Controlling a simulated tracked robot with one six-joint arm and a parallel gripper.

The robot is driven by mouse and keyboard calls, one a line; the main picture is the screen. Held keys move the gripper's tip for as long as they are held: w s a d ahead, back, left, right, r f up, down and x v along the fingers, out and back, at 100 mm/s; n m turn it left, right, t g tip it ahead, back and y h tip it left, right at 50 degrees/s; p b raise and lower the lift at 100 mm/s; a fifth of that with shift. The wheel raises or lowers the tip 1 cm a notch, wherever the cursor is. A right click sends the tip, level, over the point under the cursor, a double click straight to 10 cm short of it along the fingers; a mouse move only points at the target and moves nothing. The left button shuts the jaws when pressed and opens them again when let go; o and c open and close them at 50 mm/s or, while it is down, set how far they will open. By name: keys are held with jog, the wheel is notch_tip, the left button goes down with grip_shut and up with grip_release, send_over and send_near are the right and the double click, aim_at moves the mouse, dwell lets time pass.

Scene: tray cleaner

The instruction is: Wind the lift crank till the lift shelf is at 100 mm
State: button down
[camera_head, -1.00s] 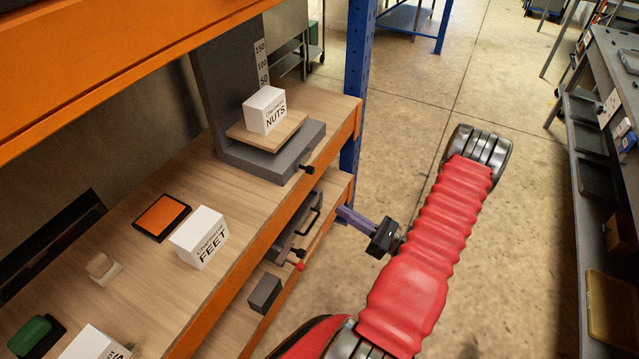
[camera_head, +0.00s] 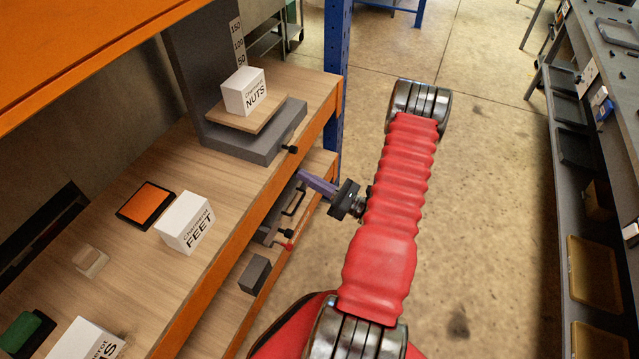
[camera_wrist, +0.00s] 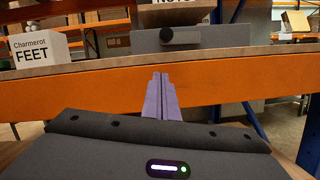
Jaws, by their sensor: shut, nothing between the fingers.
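The lift stands on the wooden upper shelf, with a grey base and column. Its small wooden lift shelf (camera_head: 238,122) carries a white NUTS box (camera_head: 245,92) and sits low, below the 50 mark of the scale (camera_head: 238,45). The lift crank's dark knob (camera_head: 290,149) sticks out at the front of the base; the knob also shows in the wrist view (camera_wrist: 167,34). My gripper (camera_head: 302,177) is shut and empty, its purple fingers together, in front of and below the orange shelf edge, apart from the knob. In the wrist view the fingers (camera_wrist: 161,90) point toward the orange edge beneath the knob.
The orange shelf beam (camera_head: 262,186) lies between my gripper and the upper shelf top. A white FEET box (camera_head: 185,222) and an orange pad (camera_head: 147,204) lie left of the lift. A blue post (camera_head: 337,70) rises beyond it. The aisle floor is open on the right.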

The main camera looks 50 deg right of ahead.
jog(key=x, duration=0.2)
jog(key=shift+w+a+r, duration=0.1)
jog(key=shift+w, duration=0.1)
jog(key=shift+s+d+r, duration=0.1)
jog(key=shift+d+r, duration=0.05)
jog(key=shift+r, duration=0.35)
jog(key=shift+d+r, duration=0.15)
jog(key=shift+r, duration=0.35)
jog(key=shift+d+r, duration=0.2)
jog(key=shift+r, duration=0.7)
